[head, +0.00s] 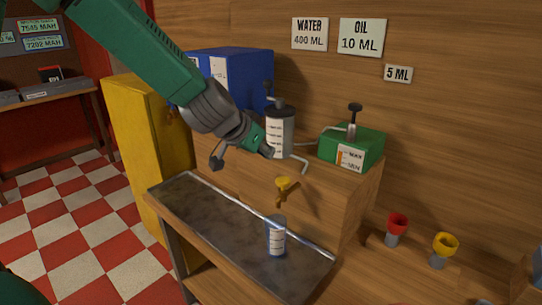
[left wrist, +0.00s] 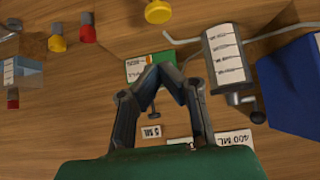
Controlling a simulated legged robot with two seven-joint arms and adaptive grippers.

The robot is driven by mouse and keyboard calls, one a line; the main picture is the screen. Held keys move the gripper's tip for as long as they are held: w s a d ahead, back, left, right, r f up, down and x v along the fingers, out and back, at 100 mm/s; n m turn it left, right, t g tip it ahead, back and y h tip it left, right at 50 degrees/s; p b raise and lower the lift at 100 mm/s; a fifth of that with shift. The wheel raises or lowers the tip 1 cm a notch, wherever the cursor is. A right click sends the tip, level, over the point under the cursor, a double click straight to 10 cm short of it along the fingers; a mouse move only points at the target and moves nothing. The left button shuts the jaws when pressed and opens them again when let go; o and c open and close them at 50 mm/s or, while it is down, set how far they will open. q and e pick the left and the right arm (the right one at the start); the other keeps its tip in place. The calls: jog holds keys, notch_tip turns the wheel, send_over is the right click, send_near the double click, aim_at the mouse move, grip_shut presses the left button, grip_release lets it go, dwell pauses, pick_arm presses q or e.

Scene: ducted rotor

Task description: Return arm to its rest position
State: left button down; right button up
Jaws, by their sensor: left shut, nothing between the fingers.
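My left arm is green and grey and comes in from the upper left in the head view. My left gripper (head: 268,150) is shut and empty, in front of the white graduated dispenser (head: 280,132). In the left wrist view its fingertips (left wrist: 160,70) meet, with the green box (left wrist: 148,66) behind them. In the head view the green box (head: 368,146) with a pump on top stands right of the gripper. A clear graduated cup (head: 277,238) stands upright on the metal tray (head: 210,208), below a yellow tap (head: 284,187). My right gripper is not in view.
A blue box (head: 245,72) stands behind my left arm, and a yellow cabinet (head: 140,145) is at the left. Signs hang on the wooden wall. The checkered floor at left is clear.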

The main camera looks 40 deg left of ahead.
pick_arm(q)
jog(key=shift+a+f, duration=0.15)
jog(key=shift+a, duration=0.3)
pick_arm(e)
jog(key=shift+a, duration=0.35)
pick_arm(q)
jog(key=s+d+f+g+b, duration=0.15)
jog(key=s+f, duration=0.25)
jog(key=f, duration=0.6)
jog(key=s+d+f+g+y+b, duration=0.1)
jog(key=s+f+b, duration=0.25)
jog(key=f, duration=0.55)
jog(key=s+d+f+g+b, duration=0.2)
jog(key=s+f, duration=0.2)
jog(key=f, duration=0.6)
jog(key=s+d+f+g+b, duration=0.2)
jog(key=s+f+b, duration=0.1)
jog(key=s+f, duration=0.6)
jog(key=s+d+f+g+b, duration=0.2)
jog(key=s+d+f+b, duration=0.1)
jog(key=s+f, duration=0.6)
jog(key=s, duration=0.3)
jog(key=shift+d+f, duration=0.2)
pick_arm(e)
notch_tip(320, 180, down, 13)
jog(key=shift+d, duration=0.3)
pick_arm(q)
jog(key=shift+w, duration=0.2)
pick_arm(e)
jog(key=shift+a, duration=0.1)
